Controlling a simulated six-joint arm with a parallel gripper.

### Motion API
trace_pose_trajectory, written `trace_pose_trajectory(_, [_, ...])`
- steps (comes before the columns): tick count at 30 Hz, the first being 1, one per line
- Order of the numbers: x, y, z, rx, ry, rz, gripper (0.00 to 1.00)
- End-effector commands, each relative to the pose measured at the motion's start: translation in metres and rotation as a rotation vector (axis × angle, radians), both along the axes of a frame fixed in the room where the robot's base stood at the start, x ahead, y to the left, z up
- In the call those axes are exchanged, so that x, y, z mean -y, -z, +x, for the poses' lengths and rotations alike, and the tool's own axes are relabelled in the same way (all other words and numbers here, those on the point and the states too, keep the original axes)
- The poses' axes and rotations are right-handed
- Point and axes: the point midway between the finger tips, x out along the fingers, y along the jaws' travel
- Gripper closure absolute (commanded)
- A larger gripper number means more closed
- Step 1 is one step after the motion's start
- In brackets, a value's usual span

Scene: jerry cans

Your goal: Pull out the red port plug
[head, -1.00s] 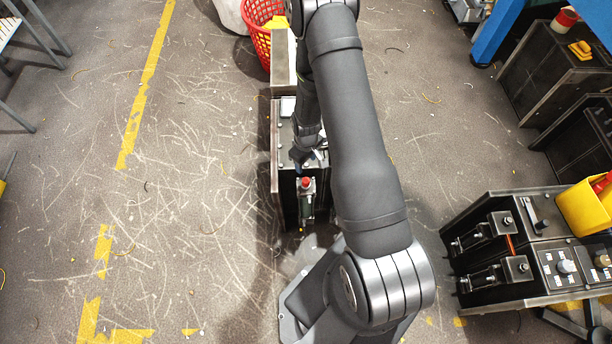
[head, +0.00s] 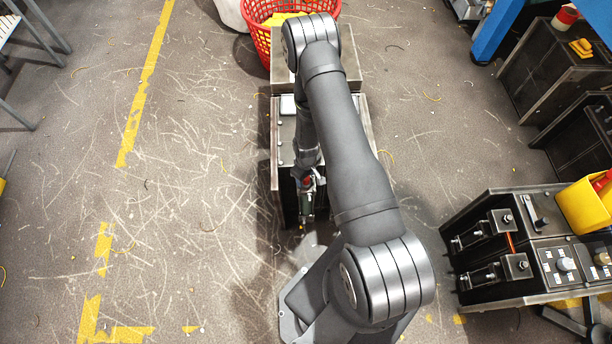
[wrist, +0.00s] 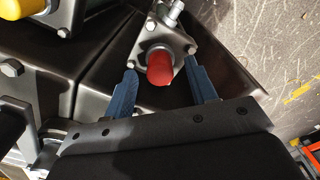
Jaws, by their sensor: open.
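The red port plug (wrist: 160,68) sits in a metal port fitting (wrist: 180,44) in the wrist view. In the head view the red plug (head: 307,182) shows small at the front of a dark metal unit (head: 274,150), partly covered by my wrist. My gripper (wrist: 163,90) is open, with one blue finger on each side of the plug. A gap shows between each finger and the plug, so it is not held. In the head view my gripper's fingers are too small and too covered to make out.
A yellow part (wrist: 22,8) shows at the wrist view's top left. In the head view a red basket (head: 262,42) stands behind the unit. Another machine unit (head: 480,205) with a yellow bin (head: 583,208) stands at the right.

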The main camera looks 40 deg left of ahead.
Motion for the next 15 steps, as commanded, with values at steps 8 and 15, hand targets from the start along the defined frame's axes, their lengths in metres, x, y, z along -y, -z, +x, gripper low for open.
trace_pose_trajectory(8, [0.0,0.0009,0.0,0.0,0.0,0.0,0.48])
trace_pose_trajectory(15, [0.0001,0.0007,-0.0001,0.0,0.0,0.0,0.95])
